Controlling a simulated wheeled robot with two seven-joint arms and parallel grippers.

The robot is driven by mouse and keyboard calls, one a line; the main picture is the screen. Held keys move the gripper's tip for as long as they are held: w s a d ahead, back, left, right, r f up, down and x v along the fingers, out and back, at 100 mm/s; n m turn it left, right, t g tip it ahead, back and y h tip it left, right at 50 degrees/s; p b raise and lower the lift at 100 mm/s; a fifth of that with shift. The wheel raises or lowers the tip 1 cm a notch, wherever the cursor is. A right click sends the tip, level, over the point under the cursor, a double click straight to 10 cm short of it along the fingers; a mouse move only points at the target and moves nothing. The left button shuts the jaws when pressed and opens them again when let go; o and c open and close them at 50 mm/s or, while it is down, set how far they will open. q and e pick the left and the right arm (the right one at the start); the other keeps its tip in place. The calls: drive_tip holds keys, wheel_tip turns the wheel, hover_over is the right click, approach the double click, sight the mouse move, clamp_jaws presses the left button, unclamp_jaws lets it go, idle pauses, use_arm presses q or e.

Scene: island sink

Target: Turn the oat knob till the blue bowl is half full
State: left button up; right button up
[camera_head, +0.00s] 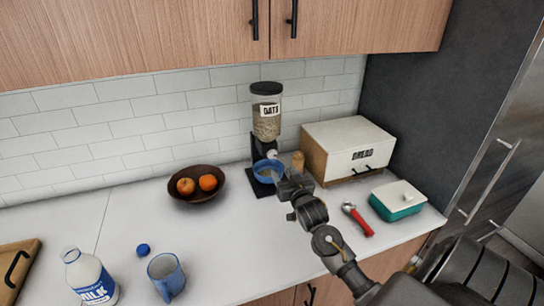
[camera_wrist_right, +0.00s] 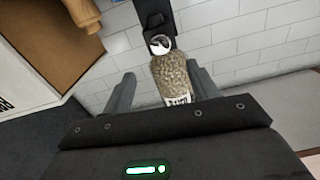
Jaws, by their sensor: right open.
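The oat dispenser (camera_head: 266,125) stands against the tiled wall, with oats in its clear hopper. Its round silver knob (camera_head: 272,154) is on the front, and it also shows in the wrist view (camera_wrist_right: 160,44). The blue bowl (camera_head: 264,170) sits on the dispenser's dark base below the knob. Its right side is partly hidden by my gripper, and I cannot tell its fill level. My right gripper (camera_head: 288,180) is in front of the dispenser near the bowl. In the wrist view its fingers are open and apart, with the knob beyond them and nothing held. My left gripper is not in view.
A wooden bread box (camera_head: 348,148) and a small wooden cylinder (camera_head: 297,160) stand right of the dispenser. A fruit bowl (camera_head: 196,196) is to the left. A red-handled tool (camera_head: 358,219) and teal dish (camera_head: 397,205) lie right. Milk (camera_head: 90,278) and a mug (camera_head: 166,276) stand front left.

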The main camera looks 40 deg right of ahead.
sight(273, 154)
drive_tip(key=p+x, duration=0.2)
drive_tip(key=x, duration=0.7)
drive_tip(key=shift+w+d+r+p, duration=0.1)
drive_tip(key=shift+w+p, duration=0.05)
drive_tip(key=shift+p, duration=0.2)
drive_tip(key=shift+w+d, duration=0.1)
drive_tip(key=shift+w, duration=0.1)
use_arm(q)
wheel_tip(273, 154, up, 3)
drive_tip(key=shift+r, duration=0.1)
use_arm(e)
drive_tip(key=shift+w, duration=0.35)
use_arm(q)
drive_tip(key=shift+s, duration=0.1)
use_arm(e)
drive_tip(key=shift+c, duration=0.3)
drive_tip(key=c, duration=0.9)
